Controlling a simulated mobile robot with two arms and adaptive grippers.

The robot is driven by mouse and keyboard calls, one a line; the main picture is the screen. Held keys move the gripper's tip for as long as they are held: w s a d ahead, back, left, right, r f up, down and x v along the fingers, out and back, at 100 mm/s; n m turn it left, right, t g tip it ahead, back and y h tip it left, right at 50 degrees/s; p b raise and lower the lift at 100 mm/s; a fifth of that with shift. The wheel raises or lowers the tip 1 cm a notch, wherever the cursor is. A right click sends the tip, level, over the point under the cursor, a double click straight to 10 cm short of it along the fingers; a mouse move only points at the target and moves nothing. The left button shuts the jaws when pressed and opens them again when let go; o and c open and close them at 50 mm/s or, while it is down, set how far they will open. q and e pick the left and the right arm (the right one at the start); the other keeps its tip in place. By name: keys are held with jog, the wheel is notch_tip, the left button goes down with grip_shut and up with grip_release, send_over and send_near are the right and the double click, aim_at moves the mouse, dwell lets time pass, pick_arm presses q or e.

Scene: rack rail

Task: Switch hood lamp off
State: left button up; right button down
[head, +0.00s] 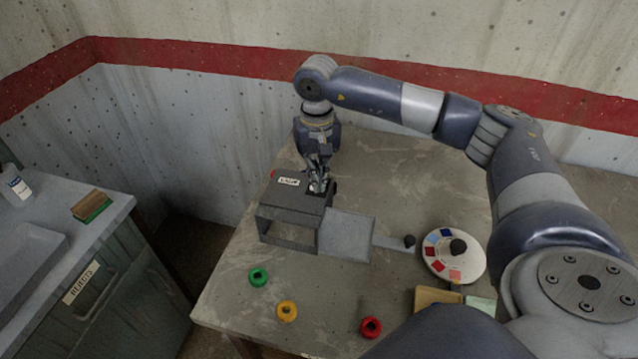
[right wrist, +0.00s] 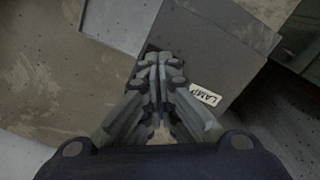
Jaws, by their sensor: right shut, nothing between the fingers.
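The hood (head: 290,205) is a dark grey box with an open front, standing on the table. A white label reading "LAMP" (right wrist: 206,95) is on its top, also visible in the head view (head: 289,181). My right gripper (head: 318,186) points down at the right part of the hood top, beside the label. In the right wrist view its fingers (right wrist: 160,62) are together, with nothing between them, over the hood's top near an edge. The lamp switch is not visible; the fingers cover that spot. I cannot tell whether they touch it. My left gripper is not in view.
A grey plate (head: 347,236) lies right of the hood. A round colour-patch disc (head: 440,265) with a black knob is farther right. Green (head: 258,277), yellow (head: 287,311) and red (head: 371,327) rings lie in front. A counter (head: 85,240) stands left, across a gap.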

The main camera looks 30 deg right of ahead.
jog(key=shift+s+f, duration=0.1)
jog(key=shift+r+p, duration=0.55)
jog(key=shift+r, duration=0.25)
jog(key=shift+r+p, duration=1.35)
jog(key=shift+r, duration=1.35)
jog(key=shift+f, duration=0.1)
